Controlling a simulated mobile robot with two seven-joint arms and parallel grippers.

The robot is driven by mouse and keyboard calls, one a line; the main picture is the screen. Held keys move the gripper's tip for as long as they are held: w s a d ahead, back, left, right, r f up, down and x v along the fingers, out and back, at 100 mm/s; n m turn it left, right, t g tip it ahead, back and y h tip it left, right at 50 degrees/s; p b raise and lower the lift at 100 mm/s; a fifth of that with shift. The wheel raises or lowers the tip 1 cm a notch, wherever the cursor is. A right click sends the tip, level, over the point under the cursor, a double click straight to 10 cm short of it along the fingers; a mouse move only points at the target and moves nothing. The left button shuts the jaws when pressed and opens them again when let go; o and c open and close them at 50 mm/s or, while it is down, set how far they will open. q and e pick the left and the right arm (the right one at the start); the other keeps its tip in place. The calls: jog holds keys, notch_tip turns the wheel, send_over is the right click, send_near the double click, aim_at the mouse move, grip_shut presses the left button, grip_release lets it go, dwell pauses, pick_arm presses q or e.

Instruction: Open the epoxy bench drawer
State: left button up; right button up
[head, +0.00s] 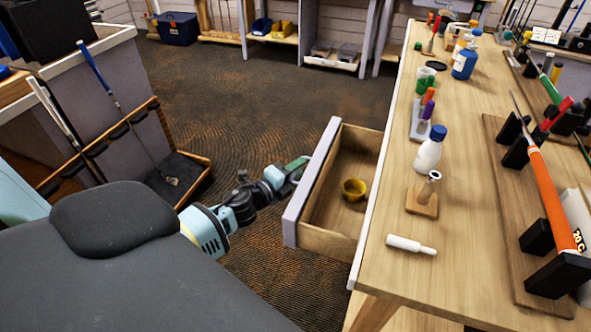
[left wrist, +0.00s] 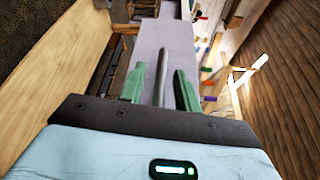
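The bench drawer (head: 330,228) is pulled out to the left from under the wooden workbench (head: 392,292), with its inside exposed. It has a pale grey front panel (head: 311,185) and wooden walls. My left gripper (head: 296,164) is at the outer side of the front panel. In the left wrist view its green fingers (left wrist: 160,88) are parted on either side of a dark grey bar handle (left wrist: 162,68), with a visible gap at each side. My right gripper is not in view.
The bench top holds a white bottle (head: 431,150), a small wooden stand (head: 422,201), a white tube (head: 410,245) and clubs in holders. A club rack (head: 140,120) stands at the left. The dark floor (head: 270,100) beyond the drawer is clear.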

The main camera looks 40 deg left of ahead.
pick_arm(q)
jog(key=shift+s, duration=0.1)
jog(key=s, duration=0.7)
jog(key=shift+s+a+r, duration=0.25)
jog(key=shift+a+r, duration=0.1)
jog(key=shift+a, duration=0.1)
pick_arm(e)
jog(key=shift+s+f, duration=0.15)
